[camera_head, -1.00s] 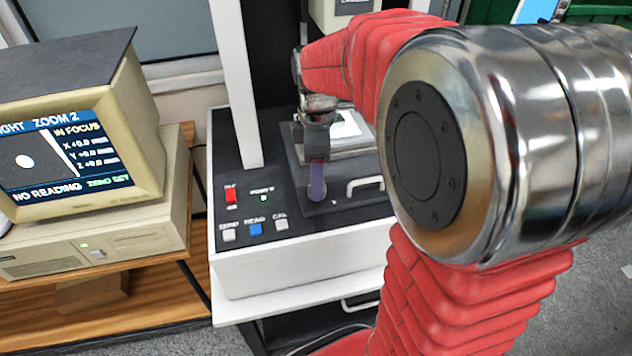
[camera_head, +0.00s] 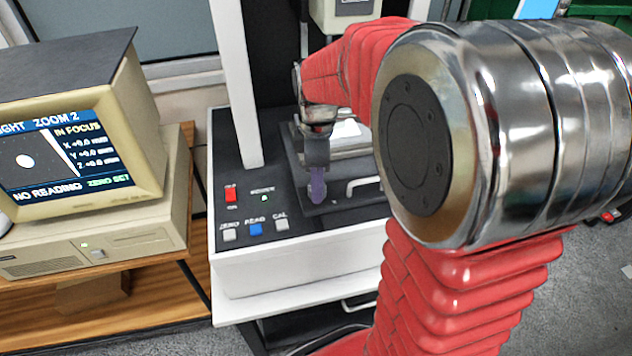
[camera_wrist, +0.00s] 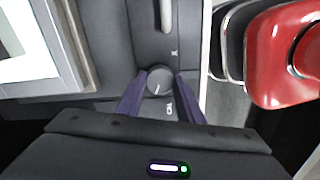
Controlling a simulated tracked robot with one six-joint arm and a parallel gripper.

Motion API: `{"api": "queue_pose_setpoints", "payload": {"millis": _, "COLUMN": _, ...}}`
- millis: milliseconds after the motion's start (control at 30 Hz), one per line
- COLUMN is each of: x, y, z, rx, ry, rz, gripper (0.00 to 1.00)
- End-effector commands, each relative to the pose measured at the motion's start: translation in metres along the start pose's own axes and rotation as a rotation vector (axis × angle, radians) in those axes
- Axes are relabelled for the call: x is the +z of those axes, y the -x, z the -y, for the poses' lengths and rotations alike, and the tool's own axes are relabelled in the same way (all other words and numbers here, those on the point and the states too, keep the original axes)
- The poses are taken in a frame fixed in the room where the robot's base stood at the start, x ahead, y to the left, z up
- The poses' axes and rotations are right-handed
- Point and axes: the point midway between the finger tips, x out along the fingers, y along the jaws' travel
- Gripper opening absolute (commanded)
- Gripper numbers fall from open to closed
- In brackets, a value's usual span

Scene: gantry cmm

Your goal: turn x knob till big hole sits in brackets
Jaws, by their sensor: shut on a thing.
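My gripper (camera_head: 317,190) reaches down over the front of the measuring machine's stage. In the wrist view its purple fingers (camera_wrist: 159,78) are shut on a round grey knob (camera_wrist: 158,84) with a white pointer line, one finger on each side. An X mark is printed beside the knob. In the head view the fingers hide the knob. I cannot make out brackets.
A red button (camera_head: 231,195) and the ZERO, READ (camera_head: 255,229) and CAL buttons lie left of the gripper. A white handle (camera_head: 364,184) is just right of it. A white column (camera_head: 236,80) rises at the left. My arm blocks the right side.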

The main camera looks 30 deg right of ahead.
Motion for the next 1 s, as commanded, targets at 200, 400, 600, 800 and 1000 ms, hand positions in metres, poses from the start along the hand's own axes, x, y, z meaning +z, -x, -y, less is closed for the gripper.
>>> {"api": "queue_pose_setpoints", "payload": {"millis": 200, "x": -0.0014, "y": 0.0004, "z": -0.0001, "rx": 0.002, "ry": -0.001, "rz": -0.001, "gripper": 0.11}}
{"api": "queue_pose_setpoints", "payload": {"millis": 400, "x": -0.0004, "y": 0.0006, "z": -0.0008, "rx": 0.003, "ry": -0.022, "rz": -0.002, "gripper": 0.11}}
{"api": "queue_pose_setpoints", "payload": {"millis": 600, "x": -0.0001, "y": 0.0007, "z": -0.0011, "rx": 0.003, "ry": -0.088, "rz": -0.002, "gripper": 0.11}}
{"api": "queue_pose_setpoints", "payload": {"millis": 800, "x": 0.0002, "y": 0.0008, "z": -0.0013, "rx": 0.004, "ry": -0.213, "rz": -0.002, "gripper": 0.11}}
{"api": "queue_pose_setpoints", "payload": {"millis": 1000, "x": 0.0004, "y": 0.0009, "z": -0.0014, "rx": 0.004, "ry": -0.386, "rz": -0.002, "gripper": 0.11}}
